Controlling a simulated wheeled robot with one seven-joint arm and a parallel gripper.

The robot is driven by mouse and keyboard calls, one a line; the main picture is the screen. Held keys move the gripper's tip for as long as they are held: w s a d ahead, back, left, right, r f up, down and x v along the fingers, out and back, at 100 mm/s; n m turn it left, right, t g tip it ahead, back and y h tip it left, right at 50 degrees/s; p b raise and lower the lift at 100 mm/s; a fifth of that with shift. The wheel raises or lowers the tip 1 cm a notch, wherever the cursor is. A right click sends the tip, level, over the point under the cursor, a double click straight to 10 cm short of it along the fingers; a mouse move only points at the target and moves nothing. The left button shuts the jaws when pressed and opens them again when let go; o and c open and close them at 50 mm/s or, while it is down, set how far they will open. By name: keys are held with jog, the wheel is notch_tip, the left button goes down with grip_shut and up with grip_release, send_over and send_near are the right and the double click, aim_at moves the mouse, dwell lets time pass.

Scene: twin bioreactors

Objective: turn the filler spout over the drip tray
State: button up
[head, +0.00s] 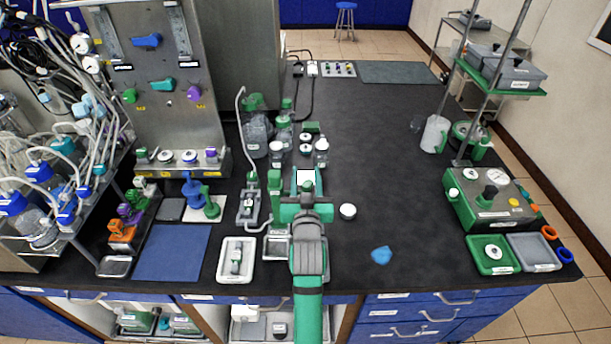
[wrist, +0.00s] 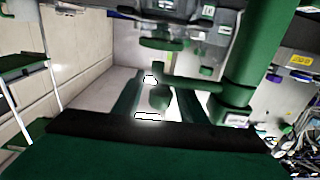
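The filler's green column (head: 274,186) stands just left of my gripper (head: 305,205) in the head view. In the wrist view the column is thick and green (wrist: 243,60), and the filler spout (wrist: 195,83) reaches sideways from it toward my fingers. My gripper's two fingers (wrist: 158,104) are apart, with a green downward part of the spout between them; gaps show on both sides, and I cannot tell whether either finger touches it. A small grey tray (head: 277,247), apparently the drip tray, lies below the column in the head view, partly hidden by my arm.
A white tray (head: 236,261) with a small fitting lies left of the arm. Bottles (head: 321,152) stand behind the gripper. A white round cap (head: 347,211) and a blue crumpled piece (head: 381,256) lie to the right. The bench (head: 400,150) right of centre is mostly clear.

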jog(key=shift+w, duration=0.1)
grip_shut()
dwell(0.4)
